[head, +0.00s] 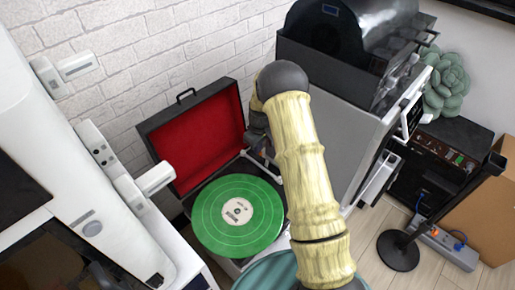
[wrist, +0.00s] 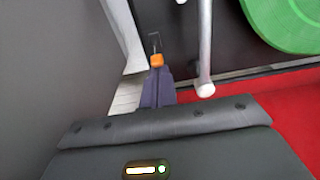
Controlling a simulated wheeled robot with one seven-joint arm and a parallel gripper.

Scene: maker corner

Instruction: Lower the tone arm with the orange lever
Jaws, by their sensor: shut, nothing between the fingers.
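The record player's green record (head: 239,213) lies on the deck beside the open red-lined lid (head: 205,140). It also shows at the top right of the wrist view (wrist: 290,20). The pale tone arm (head: 263,166) lies to the right of the record; in the wrist view its tube (wrist: 205,50) runs just right of my fingers. The orange lever (wrist: 157,60) shows just beyond the tips of my gripper (wrist: 157,74). My gripper is shut and empty; whether it touches the lever I cannot tell. In the head view my arm hides the lever and most of the gripper.
A grey machine with a dark cover (head: 345,60) stands close to the right of the player. A white machine (head: 80,150) stands at the left. A brick wall (head: 120,60) is behind. A teal round object (head: 262,272) lies in front.

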